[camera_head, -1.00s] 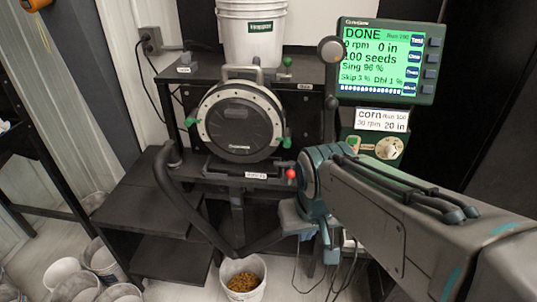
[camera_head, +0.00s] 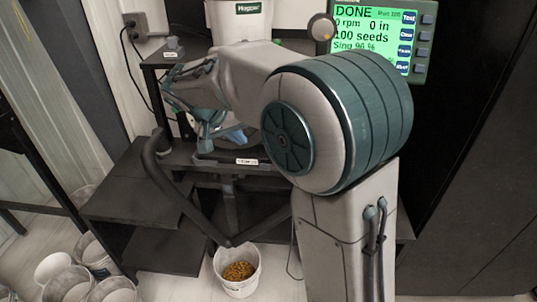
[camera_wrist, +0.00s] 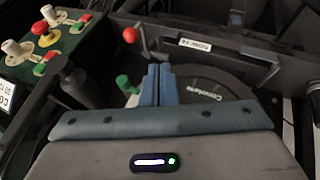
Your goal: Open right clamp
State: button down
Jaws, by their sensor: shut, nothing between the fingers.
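In the wrist view, the round black seed meter (camera_wrist: 210,86) shows in part beyond my gripper (camera_wrist: 160,70). The right clamp's green handle (camera_wrist: 127,84) is just left of the blue fingers in that view, with a narrow gap visible; I cannot tell whether they touch. My gripper is shut and empty, its fingers together over the edge of the meter. In the head view, my arm covers most of the meter and the clamps, and my blue gripper (camera_head: 233,137) shows only partly beneath the arm. The left clamp is not visible.
A red-knobbed lever (camera_wrist: 130,34) stands close beyond the fingers in the wrist view. A control panel with knobs (camera_wrist: 45,38) is at left. In the head view, the green display (camera_head: 372,38) reads DONE. A bucket of seeds (camera_head: 238,271) stands on the floor below.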

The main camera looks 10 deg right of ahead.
jog(key=shift+d+f, duration=0.1)
jog(key=w+d+f+p, duration=0.1)
jog(key=w+d+f, duration=0.1)
jog(key=d+f, duration=0.6)
jog(key=shift+w+d+f+p, duration=0.25)
jog(key=shift+f+p, duration=0.15)
jog(key=shift+f, duration=0.05)
dwell(0.3)
